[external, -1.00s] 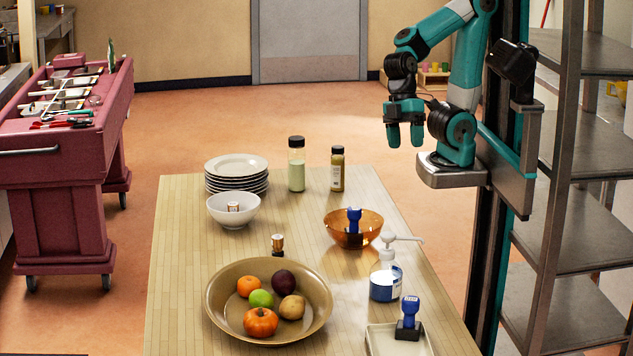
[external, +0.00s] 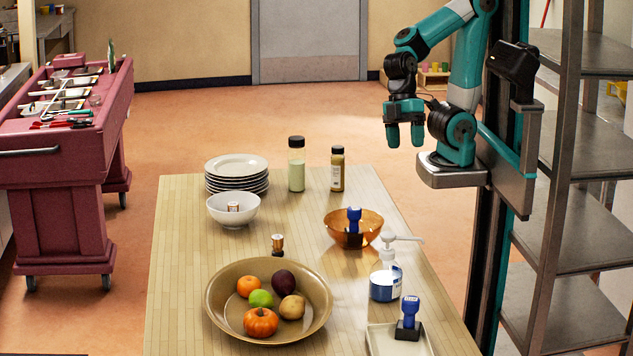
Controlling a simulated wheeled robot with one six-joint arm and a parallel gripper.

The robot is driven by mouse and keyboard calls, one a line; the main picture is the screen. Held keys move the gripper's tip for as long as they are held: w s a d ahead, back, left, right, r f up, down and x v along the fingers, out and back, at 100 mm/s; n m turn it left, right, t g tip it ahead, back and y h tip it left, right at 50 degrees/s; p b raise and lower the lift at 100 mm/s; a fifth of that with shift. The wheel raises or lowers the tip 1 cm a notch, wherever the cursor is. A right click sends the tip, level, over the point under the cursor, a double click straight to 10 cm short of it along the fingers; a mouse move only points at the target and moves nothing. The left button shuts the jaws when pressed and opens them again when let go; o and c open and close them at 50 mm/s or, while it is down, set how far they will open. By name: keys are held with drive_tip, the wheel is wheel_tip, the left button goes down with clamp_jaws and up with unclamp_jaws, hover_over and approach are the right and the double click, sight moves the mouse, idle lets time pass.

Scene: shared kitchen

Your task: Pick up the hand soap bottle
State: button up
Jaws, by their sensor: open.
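The hand soap bottle (external: 385,281) stands upright near the right edge of the wooden table. It has a white pump top with its spout pointing right, and a blue and white body. My gripper (external: 404,136) hangs in the air beyond the table's far right corner, well above and behind the bottle. Its two teal fingers point down, apart and empty. Nothing touches the bottle.
An amber bowl (external: 341,228) with a blue-handled stamp (external: 354,216) stands just behind the bottle. A white tray (external: 384,342) with another blue stamp (external: 409,318) lies in front. A big fruit bowl (external: 222,318) is to the left.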

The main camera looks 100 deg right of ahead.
drive_tip(key=m+h+p, duration=0.4)
drive_tip(key=m+p, duration=0.2)
drive_tip(key=m, duration=0.3)
hover_over(387, 248)
wheel_tip(387, 248, down, 12)
drive_tip(key=shift+s+d+f, duration=0.1)
drive_tip(key=shift+f, duration=0.05)
drive_tip(key=shift+d+f+p, duration=0.1)
drive_tip(key=shift+f+p, duration=1.25)
drive_tip(key=shift+f, duration=1.5)
clamp_jaws()
